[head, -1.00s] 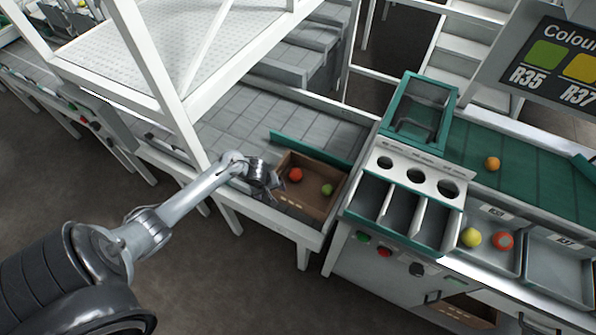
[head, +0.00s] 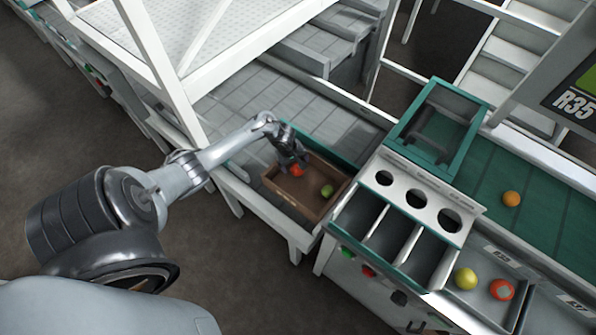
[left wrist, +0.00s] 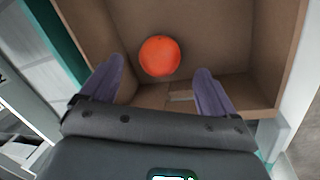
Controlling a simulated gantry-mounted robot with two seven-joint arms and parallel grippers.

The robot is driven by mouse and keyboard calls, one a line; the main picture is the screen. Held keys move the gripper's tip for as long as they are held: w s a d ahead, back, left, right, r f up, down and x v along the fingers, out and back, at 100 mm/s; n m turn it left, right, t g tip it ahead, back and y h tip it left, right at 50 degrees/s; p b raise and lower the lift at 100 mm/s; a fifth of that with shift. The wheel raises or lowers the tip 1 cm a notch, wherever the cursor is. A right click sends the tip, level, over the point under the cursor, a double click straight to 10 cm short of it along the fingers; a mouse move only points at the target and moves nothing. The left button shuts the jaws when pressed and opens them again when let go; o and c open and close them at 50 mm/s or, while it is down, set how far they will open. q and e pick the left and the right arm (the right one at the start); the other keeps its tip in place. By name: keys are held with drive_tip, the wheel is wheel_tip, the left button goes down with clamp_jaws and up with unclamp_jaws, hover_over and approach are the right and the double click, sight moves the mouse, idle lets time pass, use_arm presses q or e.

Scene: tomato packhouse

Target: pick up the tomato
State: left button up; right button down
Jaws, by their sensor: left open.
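A red tomato (head: 296,170) lies in a brown cardboard box (head: 291,206) on the end of the grey conveyor. A green tomato (head: 327,191) lies in the same box to its right. My left gripper (head: 293,166) is over the box at the red tomato. In the left wrist view the red tomato (left wrist: 160,55) rests on the box floor, just beyond the fingertips of my open left gripper (left wrist: 158,82). The fingers stand apart and hold nothing. The green tomato is outside the wrist view. My right gripper is not in view.
Right of the box stands a white and green sorting unit with round holes (head: 416,198) and open chutes. An orange tomato (head: 511,199) lies on the green belt (head: 490,180). A yellow tomato (head: 466,279) and a red-orange one (head: 501,290) lie in trays. White frame posts (head: 160,75) stand behind my arm.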

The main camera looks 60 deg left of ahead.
sight(296, 166)
use_arm(q)
drive_tip(key=shift+w+f, duration=0.15)
drive_tip(key=shift+f, duration=0.1)
drive_tip(key=b+x, duration=0.3)
drive_tip(key=x, duration=0.1)
drive_tip(key=shift+a, duration=0.35)
drive_tip(key=shift+f+b, duration=0.35)
drive_tip(key=shift+f, duration=0.1)
drive_tip(key=c, duration=0.9)
